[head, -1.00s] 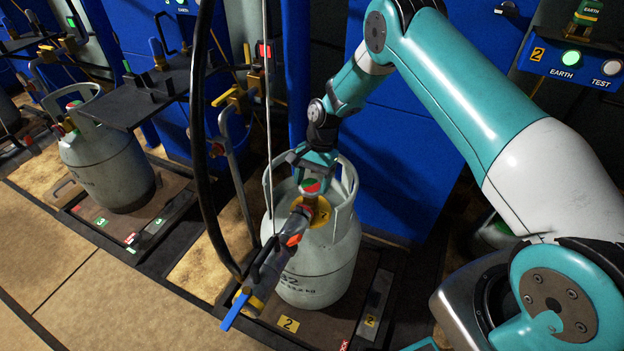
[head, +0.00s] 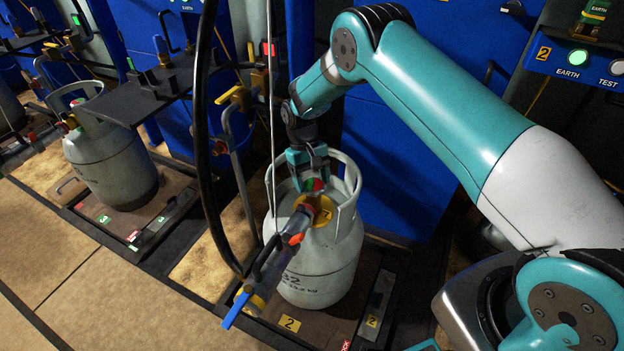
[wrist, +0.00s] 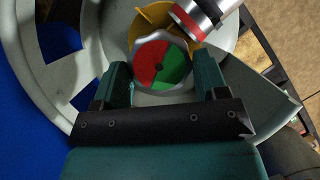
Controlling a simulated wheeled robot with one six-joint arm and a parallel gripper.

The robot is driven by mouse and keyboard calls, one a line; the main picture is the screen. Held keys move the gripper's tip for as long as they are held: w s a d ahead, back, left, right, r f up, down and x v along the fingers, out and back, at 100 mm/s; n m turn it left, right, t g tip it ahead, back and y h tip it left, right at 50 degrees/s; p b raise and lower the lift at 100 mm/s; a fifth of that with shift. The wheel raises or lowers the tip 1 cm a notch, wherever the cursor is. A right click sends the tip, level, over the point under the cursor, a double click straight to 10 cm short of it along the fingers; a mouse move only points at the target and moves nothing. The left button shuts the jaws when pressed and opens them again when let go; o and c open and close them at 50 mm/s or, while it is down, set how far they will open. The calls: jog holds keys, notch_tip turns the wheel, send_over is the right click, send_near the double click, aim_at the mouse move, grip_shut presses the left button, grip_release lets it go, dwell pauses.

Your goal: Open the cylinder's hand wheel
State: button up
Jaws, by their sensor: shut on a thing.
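The grey gas cylinder (head: 315,265) stands upright on scale 2, with a raised collar around its top. Its hand wheel (head: 314,185), with a red and green face, sits on the valve inside the collar. In the wrist view the hand wheel (wrist: 160,64) shows red at left and green at right. My gripper (head: 307,172) reaches down into the collar from above. In the wrist view its two fingers (wrist: 162,85) stand on either side of the wheel's near part and are shut on it. A filling head (head: 285,245) with a blue lever is attached at the valve's front.
A black hose (head: 203,150) and a thin cable (head: 268,110) hang just left of the cylinder. A second cylinder (head: 110,165) stands on scale 3 at left. A blue cabinet (head: 395,170) is close behind. The floor at front left is clear.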

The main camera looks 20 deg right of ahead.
jog(key=n, duration=0.2)
jog(key=n+h+p, duration=0.1)
jog(key=n, duration=0.1)
jog(key=n+t+h, duration=0.1)
jog(key=n, duration=0.1)
jog(key=shift+s+a+r+n+p, duration=0.1)
jog(key=shift+a+n+p, duration=0.2)
jog(key=shift+p, duration=0.1)
jog(key=n+t+h+p, duration=0.1)
jog(key=n, duration=0.3)
jog(key=shift+s+a+p, duration=0.1)
jog(key=shift+p, duration=0.25)
jog(key=shift+s+n+t+h+p, duration=0.1)
jog(key=shift+n+t+h+p, duration=0.4)
jog(key=shift+n, duration=0.7)
jog(key=o, duration=0.9)
jog(key=v, duration=0.8)
jog(key=p+v, duration=0.1)
jog(key=v, duration=0.8)
jog(key=shift+s+r, duration=0.2)
